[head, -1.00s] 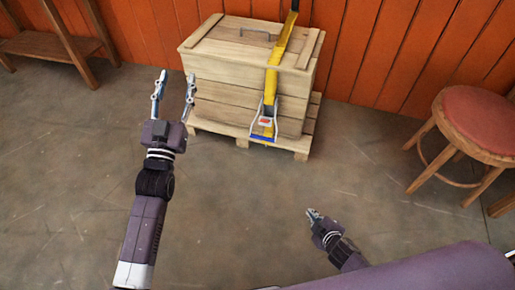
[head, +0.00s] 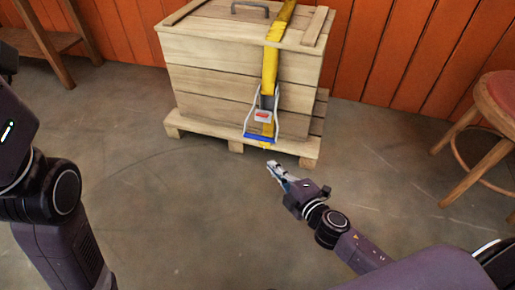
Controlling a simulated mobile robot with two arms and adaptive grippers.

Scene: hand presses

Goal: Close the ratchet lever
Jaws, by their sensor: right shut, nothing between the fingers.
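The ratchet lever has a silver wire-like frame and a blue bar (head: 259,138) at its lower end. It hangs low on the front of the wooden crate (head: 210,75), with the blue bar near the pallet's level. A red-and-white label shows inside the frame. The yellow strap (head: 270,68) runs from the crate's lid down to the ratchet. My right gripper (head: 272,166) is shut and empty, a little below the blue bar in the picture and apart from it. My left arm shows at the left edge; its fingers are out of view.
The crate stands on a wooden pallet (head: 236,146) against an orange plank wall (head: 372,45). A stool with a red seat (head: 498,95) stands at the right, and a wooden bench (head: 48,42) at the far left. The concrete floor in front is clear.

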